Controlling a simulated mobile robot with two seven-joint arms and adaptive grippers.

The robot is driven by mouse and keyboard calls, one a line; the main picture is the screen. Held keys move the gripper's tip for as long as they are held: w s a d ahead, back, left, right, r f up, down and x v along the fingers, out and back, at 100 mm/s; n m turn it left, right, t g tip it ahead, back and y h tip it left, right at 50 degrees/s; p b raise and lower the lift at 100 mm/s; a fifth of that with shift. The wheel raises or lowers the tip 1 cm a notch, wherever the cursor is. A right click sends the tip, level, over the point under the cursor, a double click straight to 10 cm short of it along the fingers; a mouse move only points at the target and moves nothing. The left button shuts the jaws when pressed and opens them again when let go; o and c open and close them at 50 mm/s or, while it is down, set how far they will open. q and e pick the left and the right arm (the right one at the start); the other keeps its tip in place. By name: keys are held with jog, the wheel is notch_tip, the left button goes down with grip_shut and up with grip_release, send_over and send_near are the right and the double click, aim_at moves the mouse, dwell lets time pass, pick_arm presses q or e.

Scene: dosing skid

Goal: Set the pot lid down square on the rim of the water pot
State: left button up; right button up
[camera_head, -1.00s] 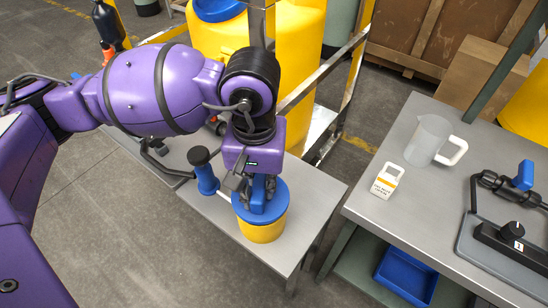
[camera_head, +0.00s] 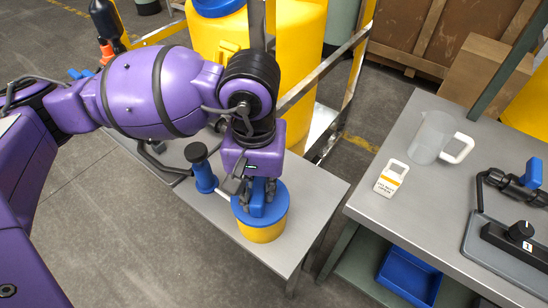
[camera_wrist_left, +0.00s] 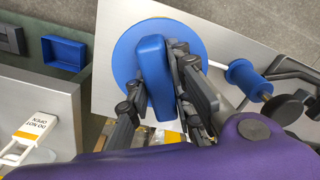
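The water pot (camera_head: 262,232) is a yellow cylinder on a small grey metal table. The blue pot lid (camera_head: 280,202) lies over its top and also shows from above in the left wrist view (camera_wrist_left: 128,52). A thin pale yellow edge shows beyond the lid there. The lid looks about level, but I cannot tell whether it sits fully on the rim, which is mostly hidden. My left gripper (camera_head: 261,190) is over the lid, its dark fingers on both sides of the upright blue handle (camera_wrist_left: 154,78), appearing shut on it. My right gripper is out of view.
A blue cylinder with a dark top (camera_head: 204,177) stands left of the pot, a pale rod between them. Across a gap, the right bench (camera_head: 395,220) carries a white tag (camera_head: 391,178), a clear jug (camera_head: 432,137) and a black-knobbed device (camera_head: 508,243). Yellow tanks stand behind.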

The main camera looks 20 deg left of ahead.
aim_at(259, 186)
pick_arm(q)
jog(key=o, duration=0.5)
jog(key=shift+c, duration=0.2)
notch_tip(259, 186, up, 12)
dwell(0.7)
